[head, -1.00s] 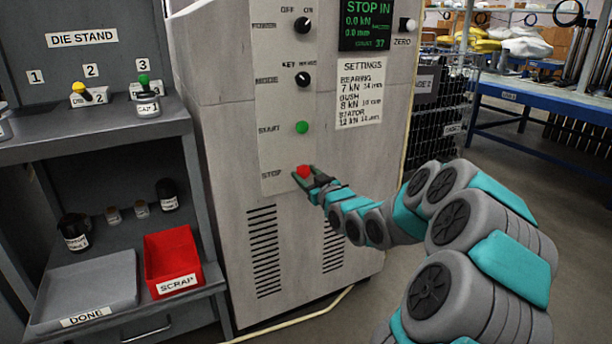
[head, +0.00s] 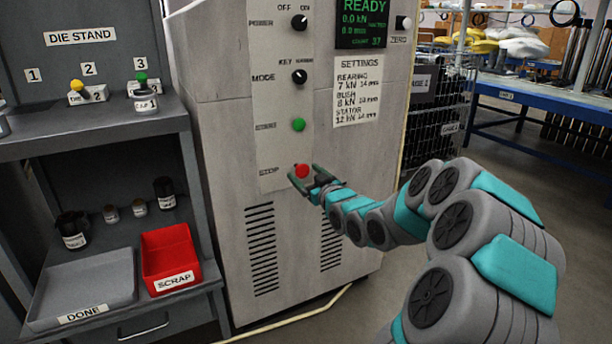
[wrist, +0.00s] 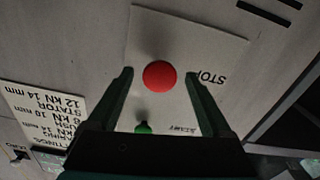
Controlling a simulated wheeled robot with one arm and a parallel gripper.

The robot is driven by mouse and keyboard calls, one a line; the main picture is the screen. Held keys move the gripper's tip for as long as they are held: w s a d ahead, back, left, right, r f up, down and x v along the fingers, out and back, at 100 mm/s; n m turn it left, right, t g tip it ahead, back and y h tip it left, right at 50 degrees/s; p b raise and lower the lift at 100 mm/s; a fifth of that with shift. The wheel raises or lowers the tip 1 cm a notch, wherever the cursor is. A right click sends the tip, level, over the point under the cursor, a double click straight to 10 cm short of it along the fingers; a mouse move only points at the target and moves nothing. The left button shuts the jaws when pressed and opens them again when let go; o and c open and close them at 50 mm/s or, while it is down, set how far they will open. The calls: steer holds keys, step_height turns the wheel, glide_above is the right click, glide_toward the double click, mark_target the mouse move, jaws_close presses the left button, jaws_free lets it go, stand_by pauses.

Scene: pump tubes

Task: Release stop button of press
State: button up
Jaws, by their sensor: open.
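The red stop button (head: 302,171) is at the bottom of the press's control panel, beside the word STOP. In the wrist view the button (wrist: 159,75) lies between my two finger tips, with a gap on each side. My gripper (head: 306,180) is open around the button and appears not to touch it. It also shows in the wrist view (wrist: 158,76). The press display (head: 362,18) reads READY in green. The grey press (head: 225,130) stands upright in the middle of the head view.
The green start button (head: 298,125) is above the stop button; mode (head: 299,77) and power (head: 299,22) knobs are higher. A die stand shelf (head: 90,130) is at left, with a red scrap bin (head: 168,255) and a grey done tray (head: 85,285). Open floor lies at right.

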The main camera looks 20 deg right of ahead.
steer(key=s, duration=0.7)
steer(key=shift+s+d, duration=0.15)
steer(key=shift+s, duration=0.25)
